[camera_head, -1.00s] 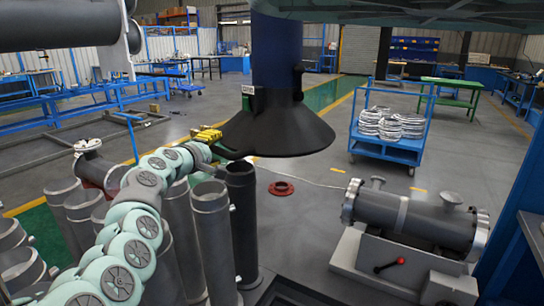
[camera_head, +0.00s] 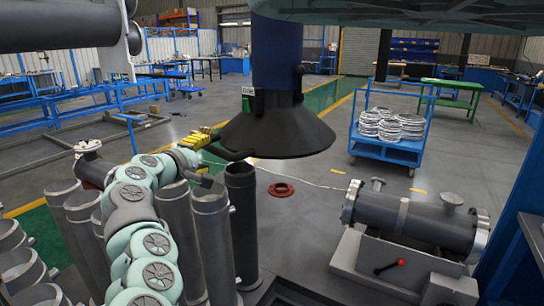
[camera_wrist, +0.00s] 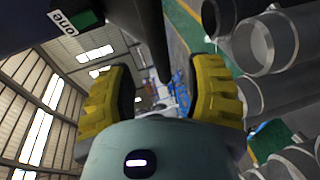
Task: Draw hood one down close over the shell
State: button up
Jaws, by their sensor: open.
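Hood one (camera_head: 274,132) is a black cone on a blue duct (camera_head: 277,60), hanging at the centre of the head view. A small label on its left side reads "one" in the wrist view (camera_wrist: 62,22). The flanged shell (camera_head: 415,218) is a grey cylinder lying on a light stand at the right, apart from the hood and lower. My gripper (camera_head: 205,143) has yellow fingers and is just left of the hood. In the wrist view my gripper (camera_wrist: 160,95) is open, with a dark bar of the hood above and between the fingers.
Several upright grey pipes (camera_head: 212,235) stand below and around my arm. A blue cart (camera_head: 388,148) with metal rings stands behind the shell. A red flange (camera_head: 281,189) lies on the floor.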

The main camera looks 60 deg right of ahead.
jog(key=v, duration=0.6)
jog(key=shift+s+a, duration=0.2)
jog(key=shift+a, duration=0.1)
jog(key=shift+r, duration=0.15)
dwell(0.4)
